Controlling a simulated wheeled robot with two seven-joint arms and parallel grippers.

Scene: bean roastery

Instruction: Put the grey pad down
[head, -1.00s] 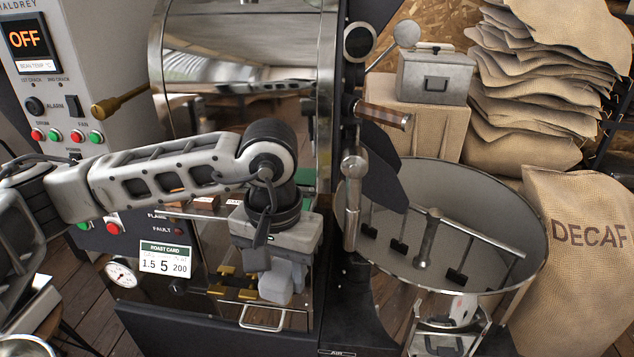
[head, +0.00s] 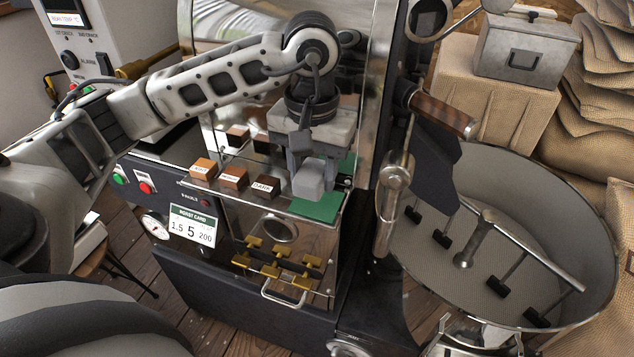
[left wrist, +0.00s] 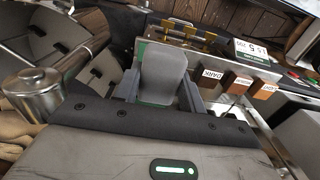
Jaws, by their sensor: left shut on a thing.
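The grey pad (head: 309,178) is a small light-grey block with rounded corners. My left gripper (head: 304,160) points down and is shut on it, above a green patch (head: 318,206) on the roaster's ledge. In the left wrist view the pad (left wrist: 163,75) sits between the two dark fingers (left wrist: 160,88), with some green showing beside it. I cannot tell whether the pad's underside touches the green patch. My right gripper is not in view.
Wooden blocks labelled in shades, including a DARK one (head: 266,186), stand on the ledge left of the pad. Brass levers (head: 277,262) and a roast card (head: 194,228) are below. A round cooling tray (head: 597,305) lies to the right.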

